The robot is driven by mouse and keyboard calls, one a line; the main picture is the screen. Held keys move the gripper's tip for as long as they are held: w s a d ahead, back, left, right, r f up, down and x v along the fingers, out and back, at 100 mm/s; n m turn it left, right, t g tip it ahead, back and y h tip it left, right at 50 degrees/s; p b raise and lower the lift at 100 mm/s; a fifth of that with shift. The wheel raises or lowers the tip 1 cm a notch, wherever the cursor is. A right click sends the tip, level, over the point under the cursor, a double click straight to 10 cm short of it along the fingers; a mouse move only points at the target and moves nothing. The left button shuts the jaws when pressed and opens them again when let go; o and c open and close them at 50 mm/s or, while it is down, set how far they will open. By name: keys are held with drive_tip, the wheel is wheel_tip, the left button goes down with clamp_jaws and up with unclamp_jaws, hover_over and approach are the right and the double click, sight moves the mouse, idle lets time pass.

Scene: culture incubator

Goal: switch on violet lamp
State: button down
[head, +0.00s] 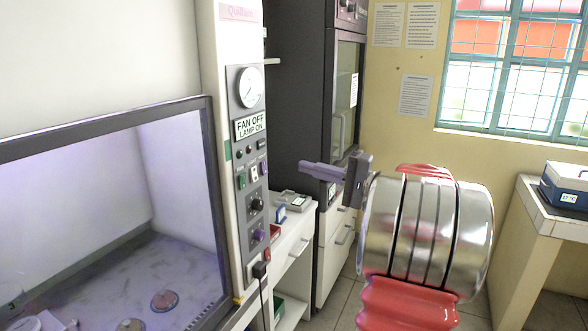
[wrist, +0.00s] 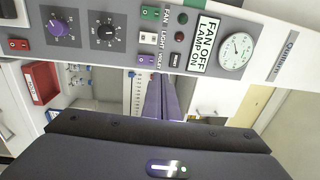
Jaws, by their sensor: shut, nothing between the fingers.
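The cabinet's control panel (head: 250,150) stands left of my gripper (head: 305,166) in the head view. Its sign (head: 250,125) reads FAN OFF, LAMP ON. The violet rocker switch (wrist: 146,60), labelled VIOLET, sits in a row with the white LIGHT switch (wrist: 148,38) and the green FAN switch (wrist: 150,13). It also shows in the head view (head: 263,168). My gripper is shut and empty, its fingers (wrist: 160,82) pointing toward the panel close to the violet switch. The wrist view does not show clearly whether they touch; the head view shows a gap. The cabinet interior (head: 185,170) has a violet tint.
A black knob (wrist: 107,32), a violet knob (wrist: 57,27) and a red switch (wrist: 18,44) are also on the panel, below a round gauge (head: 250,87). Dishes (head: 165,300) lie inside the cabinet. A white side bench (head: 290,240) stands behind, beside a dark tall cabinet (head: 300,90).

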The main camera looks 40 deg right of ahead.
drive_tip(key=v, duration=0.3)
drive_tip(key=shift+s+d+r, duration=0.1)
drive_tip(key=shift+s+r, duration=0.2)
drive_tip(key=shift+s, duration=0.1)
